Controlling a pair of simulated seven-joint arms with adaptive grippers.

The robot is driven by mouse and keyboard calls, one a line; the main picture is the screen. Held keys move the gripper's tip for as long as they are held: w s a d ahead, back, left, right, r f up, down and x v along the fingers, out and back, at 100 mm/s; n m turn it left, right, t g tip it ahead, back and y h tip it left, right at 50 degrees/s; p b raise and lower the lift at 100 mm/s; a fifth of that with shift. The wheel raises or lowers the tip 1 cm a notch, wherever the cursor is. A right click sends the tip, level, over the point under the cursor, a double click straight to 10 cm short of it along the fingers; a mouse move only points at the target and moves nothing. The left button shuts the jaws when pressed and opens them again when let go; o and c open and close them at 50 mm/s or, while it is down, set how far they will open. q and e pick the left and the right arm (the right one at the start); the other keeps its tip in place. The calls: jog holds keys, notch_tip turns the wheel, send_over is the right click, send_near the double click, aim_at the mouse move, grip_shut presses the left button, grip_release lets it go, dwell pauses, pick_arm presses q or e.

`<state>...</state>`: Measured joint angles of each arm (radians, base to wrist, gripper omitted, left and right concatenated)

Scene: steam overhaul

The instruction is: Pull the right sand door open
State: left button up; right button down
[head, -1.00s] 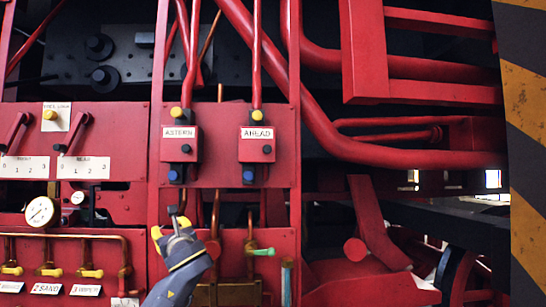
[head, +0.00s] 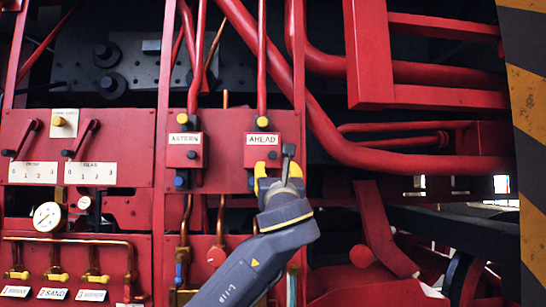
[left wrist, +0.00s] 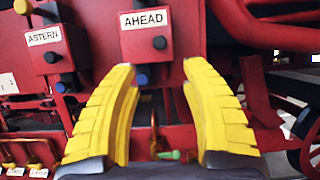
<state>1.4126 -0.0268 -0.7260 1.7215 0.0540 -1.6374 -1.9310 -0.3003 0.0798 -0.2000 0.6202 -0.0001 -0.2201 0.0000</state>
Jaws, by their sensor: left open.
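I cannot make out a door that is clearly the right sand door; a small SAND label (head: 53,294) shows below a valve at lower left in the head view. My left gripper (head: 279,172) is open and empty, in front of the lower part of the red AHEAD box (head: 278,153). In the left wrist view the two yellow fingers stand wide apart, with the gap (left wrist: 158,78) below the AHEAD box (left wrist: 133,44). A green-ended valve handle (left wrist: 170,155) shows low between them. My right gripper is not in view.
The red ASTERN box (head: 184,152) is left of the AHEAD box. A pressure gauge (head: 47,215) and several yellow-handled valves are at lower left. Thick red pipes run at upper right, and a striped yellow-black post (head: 525,110) stands at the right edge.

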aim_at(273, 156)
pick_arm(q)
jog(key=x, duration=1.3)
jog(key=shift+w, duration=0.25)
jog(key=shift+c, duration=0.3)
grip_shut()
